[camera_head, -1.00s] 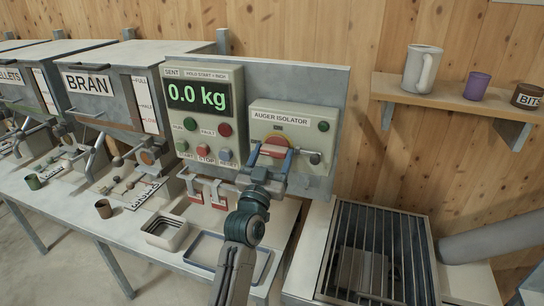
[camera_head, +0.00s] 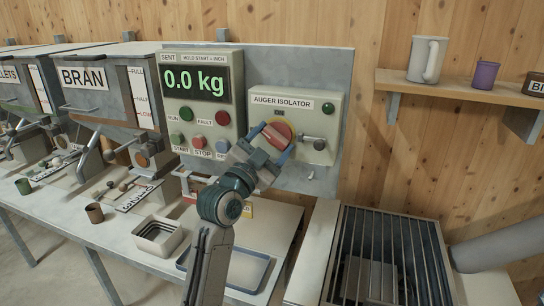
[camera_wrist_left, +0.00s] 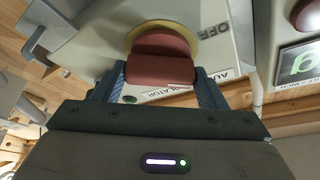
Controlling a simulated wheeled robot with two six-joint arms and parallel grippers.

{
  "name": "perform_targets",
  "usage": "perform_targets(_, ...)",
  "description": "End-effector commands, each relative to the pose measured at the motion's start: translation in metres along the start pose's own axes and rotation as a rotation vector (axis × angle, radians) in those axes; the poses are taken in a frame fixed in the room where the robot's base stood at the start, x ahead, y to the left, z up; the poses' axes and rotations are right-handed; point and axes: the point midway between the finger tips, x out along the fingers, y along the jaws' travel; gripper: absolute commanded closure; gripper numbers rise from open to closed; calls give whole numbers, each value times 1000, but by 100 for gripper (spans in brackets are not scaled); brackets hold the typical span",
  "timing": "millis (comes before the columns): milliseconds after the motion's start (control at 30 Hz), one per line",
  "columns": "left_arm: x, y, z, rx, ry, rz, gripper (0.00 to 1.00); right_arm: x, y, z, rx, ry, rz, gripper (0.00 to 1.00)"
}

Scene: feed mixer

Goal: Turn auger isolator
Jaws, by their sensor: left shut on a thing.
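The auger isolator is a pale box (camera_head: 318,107) on the grey panel, with a red rotary handle (camera_head: 276,139) on a yellow disc. My left gripper (camera_head: 272,143) is shut on the red handle, which sits tilted in the head view. In the left wrist view the red handle (camera_wrist_left: 161,62) lies between the two blue fingers, with the yellow ring behind it and the word OFF on the plate beside it. A lever with a dark knob (camera_head: 319,144) sticks out to the right of the handle. My right gripper is not in view.
The control box (camera_head: 202,112) left of the isolator reads 0.0 kg and has several buttons. A barred grate (camera_head: 385,250) and a grey tube (camera_head: 500,245) lie at lower right. A shelf (camera_head: 450,88) holds cups. A blue-rimmed tray (camera_head: 247,268) lies on the bench.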

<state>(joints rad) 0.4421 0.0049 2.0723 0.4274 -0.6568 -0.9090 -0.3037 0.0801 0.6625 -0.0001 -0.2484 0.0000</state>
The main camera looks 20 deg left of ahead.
Motion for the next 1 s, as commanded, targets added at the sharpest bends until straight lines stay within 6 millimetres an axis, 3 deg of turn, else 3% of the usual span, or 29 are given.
perform_targets(100,-1,1,3,106,0,43,57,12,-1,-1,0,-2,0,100)
perform_targets(400,0,-1,1,367,-1,153,57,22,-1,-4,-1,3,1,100)
perform_targets(1000,1,-3,-1,799,-2,335,57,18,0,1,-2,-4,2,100)
